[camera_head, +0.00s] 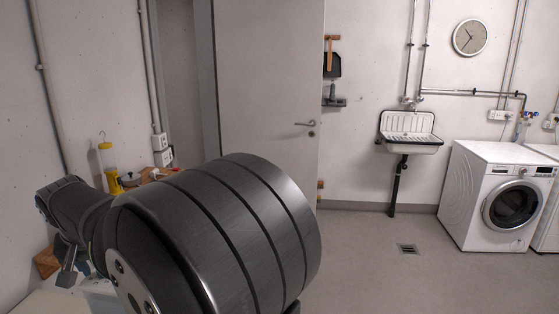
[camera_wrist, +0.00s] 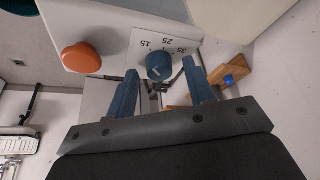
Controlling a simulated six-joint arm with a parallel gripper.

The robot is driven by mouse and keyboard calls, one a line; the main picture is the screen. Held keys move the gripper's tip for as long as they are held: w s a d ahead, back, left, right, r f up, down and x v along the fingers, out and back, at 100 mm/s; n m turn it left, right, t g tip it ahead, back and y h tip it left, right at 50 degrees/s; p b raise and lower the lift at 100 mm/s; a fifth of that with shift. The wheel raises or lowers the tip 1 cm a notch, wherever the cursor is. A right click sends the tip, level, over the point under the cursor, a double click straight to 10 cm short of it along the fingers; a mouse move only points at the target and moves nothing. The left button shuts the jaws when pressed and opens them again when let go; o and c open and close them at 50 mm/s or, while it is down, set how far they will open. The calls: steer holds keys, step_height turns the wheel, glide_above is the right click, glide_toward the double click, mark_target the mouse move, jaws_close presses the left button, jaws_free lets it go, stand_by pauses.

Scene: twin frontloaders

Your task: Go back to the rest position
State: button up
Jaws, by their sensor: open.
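My gripper (camera_wrist: 163,93) shows in the wrist view with its two blue fingers spread apart and nothing held between them. Just beyond the fingertips is a blue dial (camera_wrist: 159,66) on a white panel (camera_wrist: 112,17) with printed numbers. I cannot tell whether the fingers touch the dial. An orange knob (camera_wrist: 82,58) is on the same panel, to the left of the fingers. In the head view my dark arm fills the lower left and centre, and the gripper's fingertips cannot be made out there.
A washing machine (camera_head: 497,197) stands at the right, and a sink (camera_head: 409,132) hangs on the back wall. A door (camera_head: 268,83) is behind my arm. A yellow lantern (camera_head: 106,160) stands at the left. The floor (camera_head: 365,270) at centre right is clear.

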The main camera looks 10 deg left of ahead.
steer(key=shift+m+h, duration=0.4)
steer(key=shift+m, duration=0.6)
steer(key=v, duration=0.5)
steer(key=shift+s+r, duration=0.25)
steer(key=shift+r, duration=0.1)
